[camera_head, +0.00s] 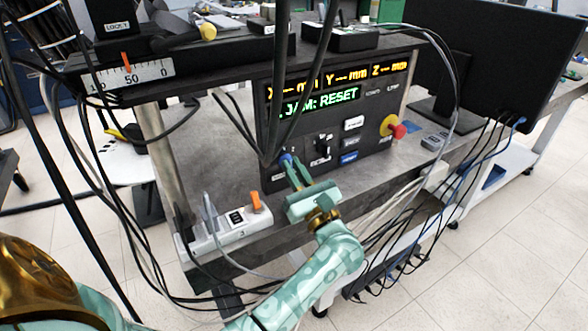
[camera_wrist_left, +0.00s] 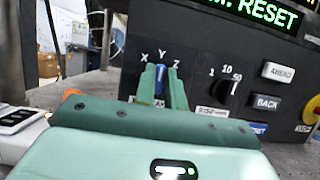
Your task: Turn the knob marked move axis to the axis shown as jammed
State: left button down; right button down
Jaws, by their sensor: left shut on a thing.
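The control panel (camera_head: 330,120) has a display (camera_head: 320,100) with yellow X, Y and Z readouts showing dashes. A green line below ends in "JAM: RESET"; cables hide its start. The move axis knob (camera_wrist_left: 159,79) is blue, with X, Y and Z printed around its top. It also shows small in the head view (camera_head: 285,158). My left gripper (camera_wrist_left: 161,88) is shut on the knob, one finger on each side. The knob looks roughly upright under the Y; its exact pointing is hard to tell. My right gripper is out of view.
Right of the knob are a black 1-10-50 selector (camera_wrist_left: 227,92), several buttons such as "BACK" (camera_wrist_left: 267,103), and a red stop button (camera_head: 397,130). Black cables hang before the panel. A power strip (camera_head: 228,228) with an orange switch lies left. A monitor (camera_head: 490,60) stands right.

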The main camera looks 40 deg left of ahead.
pick_arm(q)
jog(key=shift+r+m+t+h+p, duration=0.2)
jog(key=shift+m+t+p, duration=0.15)
jog(key=shift+m+p, duration=0.3)
jog(key=shift+r+m+t+h+p, duration=0.1)
jog(key=shift+m+t+h+p, duration=0.1)
jog(key=shift+m+t+p, duration=0.4)
jog(key=m+h+p, duration=0.1)
jog(key=m+p, duration=0.1)
jog(key=m, duration=0.1)
jog(key=m+t+h+p, duration=0.1)
jog(key=m+p, duration=0.1)
jog(key=m, duration=0.1)
jog(key=shift+t, duration=0.25)
jog(key=shift+f+m+t+h+p, duration=0.15)
jog(key=shift+m+t+h+p, duration=0.2)
jog(key=shift+m+p, duration=0.55)
jog(key=shift+f+m+t+h+p, duration=0.1)
jog(key=shift+m+t+h+p, duration=0.3)
jog(key=shift+m, duration=0.75)
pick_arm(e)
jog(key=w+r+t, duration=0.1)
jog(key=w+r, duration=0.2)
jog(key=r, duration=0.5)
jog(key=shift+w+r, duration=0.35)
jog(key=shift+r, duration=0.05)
pick_arm(q)
jog(key=shift+g, duration=0.25)
jog(key=c, duration=1.5)
grip_release()
